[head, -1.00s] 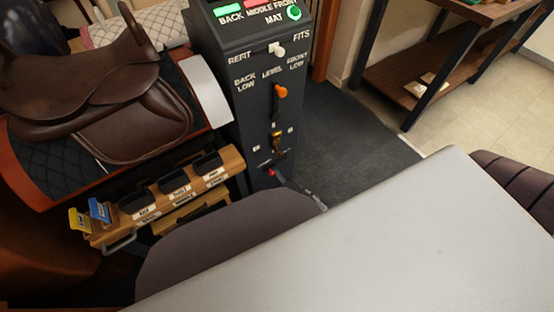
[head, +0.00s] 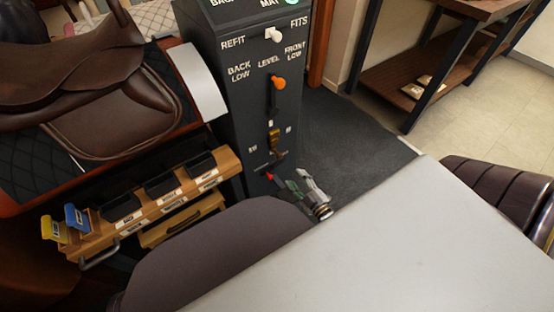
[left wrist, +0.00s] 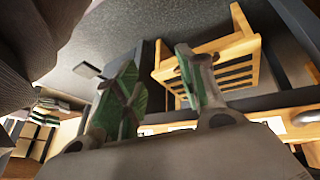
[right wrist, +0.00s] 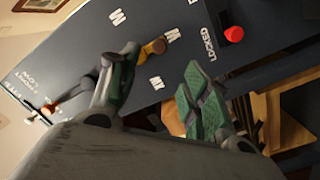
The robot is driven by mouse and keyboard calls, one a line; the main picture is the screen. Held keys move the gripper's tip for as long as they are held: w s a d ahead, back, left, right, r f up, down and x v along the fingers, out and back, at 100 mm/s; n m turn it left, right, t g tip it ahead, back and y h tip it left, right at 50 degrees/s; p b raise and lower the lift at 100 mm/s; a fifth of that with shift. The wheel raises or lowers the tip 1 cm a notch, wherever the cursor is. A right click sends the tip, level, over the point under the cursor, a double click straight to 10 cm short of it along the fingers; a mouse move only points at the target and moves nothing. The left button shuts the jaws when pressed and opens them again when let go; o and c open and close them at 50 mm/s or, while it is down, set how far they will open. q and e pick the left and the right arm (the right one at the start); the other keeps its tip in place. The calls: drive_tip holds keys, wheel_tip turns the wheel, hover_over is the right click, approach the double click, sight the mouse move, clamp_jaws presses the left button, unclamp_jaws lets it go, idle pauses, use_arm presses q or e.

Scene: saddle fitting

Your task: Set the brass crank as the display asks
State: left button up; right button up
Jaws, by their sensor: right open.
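The brass crank (head: 274,141) is on the front of the dark column (head: 222,80), below an orange-knobbed lever (head: 278,86). In the right wrist view the brass crank (right wrist: 153,48) shows just beyond my fingers. My right gripper (head: 301,184) is open, low beside the column and below and right of the crank, apart from it. The right wrist view shows its two green-padded fingers (right wrist: 160,80) spread with nothing between them. My left gripper (left wrist: 156,75) is open and empty in its wrist view and is not in the head view. The display (head: 238,3) on the column top is mostly cut off.
A red knob (head: 270,177) sits low on the column, labelled LOCKED in the right wrist view. A white switch (head: 273,34) is higher up. A saddle (head: 95,70) and a wooden rack with dark bins (head: 165,205) stand left. Dark floor (head: 345,135) is open to the right.

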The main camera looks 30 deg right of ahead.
sight(280, 157)
idle(0.4)
drive_tip(key=w+b, duration=0.3)
drive_tip(key=w, duration=0.7)
drive_tip(key=shift+w+b, duration=0.3)
drive_tip(key=shift+w, duration=0.1)
use_arm(q)
wheel_tip(280, 157, down, 8)
drive_tip(key=d+t+h, duration=0.1)
drive_tip(key=shift+w+d+n+t+b, duration=0.2)
drive_tip(key=shift+d+n+t+b, duration=0.1)
drive_tip(key=shift+n+b, duration=0.15)
use_arm(e)
drive_tip(key=shift+w, duration=1.5)
clamp_jaws()
